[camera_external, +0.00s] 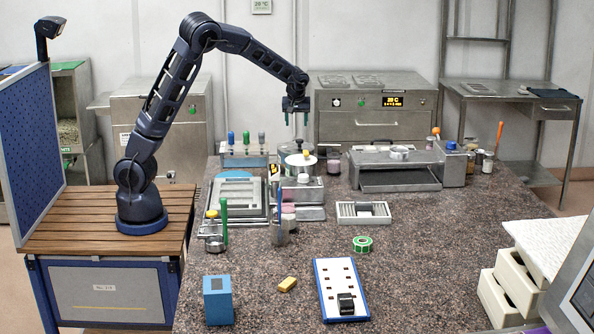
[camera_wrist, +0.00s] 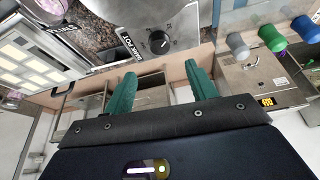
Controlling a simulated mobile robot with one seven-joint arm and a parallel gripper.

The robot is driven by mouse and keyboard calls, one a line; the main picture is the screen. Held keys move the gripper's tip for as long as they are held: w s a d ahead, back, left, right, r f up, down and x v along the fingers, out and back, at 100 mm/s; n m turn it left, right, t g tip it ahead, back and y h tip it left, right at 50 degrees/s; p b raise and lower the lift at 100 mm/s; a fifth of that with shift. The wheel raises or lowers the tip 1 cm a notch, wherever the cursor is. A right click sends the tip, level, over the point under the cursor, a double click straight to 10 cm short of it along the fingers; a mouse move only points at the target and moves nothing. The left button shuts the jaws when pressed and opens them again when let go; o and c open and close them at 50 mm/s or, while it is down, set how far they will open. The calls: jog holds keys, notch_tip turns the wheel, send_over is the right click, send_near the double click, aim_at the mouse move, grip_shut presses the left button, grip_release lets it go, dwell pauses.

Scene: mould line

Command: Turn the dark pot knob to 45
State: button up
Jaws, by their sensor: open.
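The black pot knob (camera_wrist: 158,42) is on a metal face with a dial of small marks and a label (camera_wrist: 130,54) that seems to read DARK POT. The knob has a pale pointer line; the mark it points at is too small to read. My gripper (camera_wrist: 160,80) is open and empty, its green fingers spread either side of the line towards the knob and apart from it. In the external view my gripper (camera_external: 296,118) hangs pointing down above the metal pots (camera_external: 297,147). The knob cannot be made out there.
A rack (camera_external: 244,155) with coloured-handled tools stands left of the pots. A low steel machine (camera_external: 400,170) stands to the right. A green tape roll (camera_external: 362,243), a yellow block (camera_external: 287,284) and a blue-edged board (camera_external: 322,290) lie in front.

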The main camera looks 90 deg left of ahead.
jog(key=x, duration=1)
jog(key=shift+c, duration=0.5)
jog(key=c, duration=0.9)
jog(key=shift+m, duration=0.3)
jog(key=m+t, duration=0.1)
jog(key=m, duration=0.2)
jog(key=m+t+h, duration=0.1)
jog(key=m, duration=0.2)
jog(key=shift+s+a, duration=0.1)
jog(key=shift+s, duration=0.1)
jog(key=shift+m+t+h, duration=0.4)
jog(key=shift+m+t, duration=0.05)
jog(key=shift+m, duration=0.9)
jog(key=shift+m+t+h, duration=0.4)
jog(key=shift+m+t, duration=0.05)
jog(key=shift+m, duration=1.2)
